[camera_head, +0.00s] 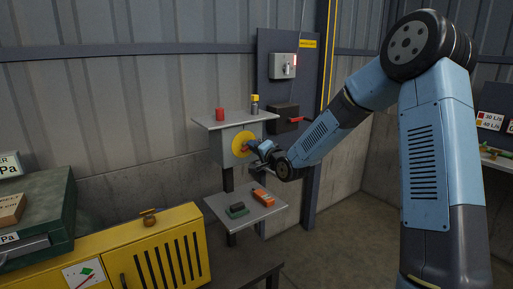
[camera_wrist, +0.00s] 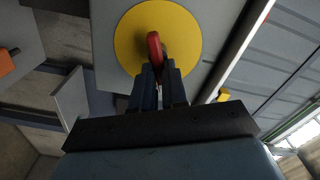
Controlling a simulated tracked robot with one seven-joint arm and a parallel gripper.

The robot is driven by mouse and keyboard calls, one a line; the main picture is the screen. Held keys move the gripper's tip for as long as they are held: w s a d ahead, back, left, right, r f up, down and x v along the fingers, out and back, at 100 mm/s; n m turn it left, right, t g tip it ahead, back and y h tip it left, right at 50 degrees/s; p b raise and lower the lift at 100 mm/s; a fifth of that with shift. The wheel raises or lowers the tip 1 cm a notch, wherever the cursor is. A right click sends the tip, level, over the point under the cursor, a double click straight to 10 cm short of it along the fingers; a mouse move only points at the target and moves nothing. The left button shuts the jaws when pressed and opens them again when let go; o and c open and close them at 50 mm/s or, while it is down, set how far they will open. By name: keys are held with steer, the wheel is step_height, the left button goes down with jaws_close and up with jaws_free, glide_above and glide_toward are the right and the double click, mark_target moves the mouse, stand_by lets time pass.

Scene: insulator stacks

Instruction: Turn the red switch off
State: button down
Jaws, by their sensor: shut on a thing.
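The red switch (camera_wrist: 155,50) is a red handle on a round yellow plate (camera_wrist: 187,30), fixed to the front of a grey box. In the wrist view my gripper (camera_wrist: 158,78) is shut on the lower part of the red handle, with the yellow plate close behind. In the head view the yellow plate (camera_head: 233,147) shows on the grey box (camera_head: 219,142), and my gripper (camera_head: 251,146) reaches it from the right. There my gripper and wrist hide most of the handle.
A shelf (camera_head: 205,122) above the box bears a red cylinder (camera_head: 219,114) and a yellow-topped one (camera_head: 254,103). A yellow cabinet (camera_head: 120,235) stands at front left.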

steer(key=m, duration=0.5)
steer(key=shift+w+d+f, duration=0.2)
steer(key=shift+d+f, duration=0.15)
stand_by(0.3)
steer(key=c, duration=1.5)
jaws_free()
steer(key=shift+f, duration=0.1)
steer(key=o, duration=0.3)
steer(key=shift+a, duration=0.2)
steer(key=shift+o, duration=0.2)
steer(key=v, duration=1.4)
